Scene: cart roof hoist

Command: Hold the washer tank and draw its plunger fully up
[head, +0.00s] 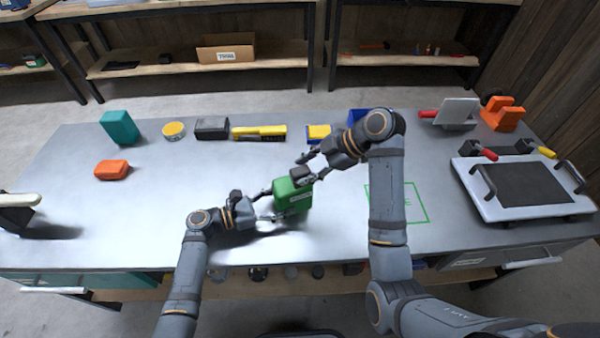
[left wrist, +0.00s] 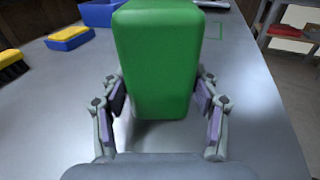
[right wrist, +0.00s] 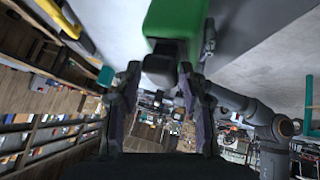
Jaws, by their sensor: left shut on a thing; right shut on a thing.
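The washer tank is a green upright block (head: 293,197) standing on the grey workbench near its front middle. My left gripper (head: 264,206) is shut on its sides. The left wrist view shows the green tank (left wrist: 158,60) between the two finger pads. The plunger's dark handle (head: 299,173) is at the tank's top. My right gripper (head: 306,170) is shut on this handle from above right. In the right wrist view the dark handle (right wrist: 160,68) is between the fingers, close against the green tank body. I see no clear length of rod between handle and tank.
A green outlined rectangle (head: 397,203) is marked on the bench to the right. A yellow-black brush (head: 259,133), a yellow-blue sponge (head: 318,132) and a blue bin (head: 362,117) stand behind. A white framed panel (head: 525,188) lies far right.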

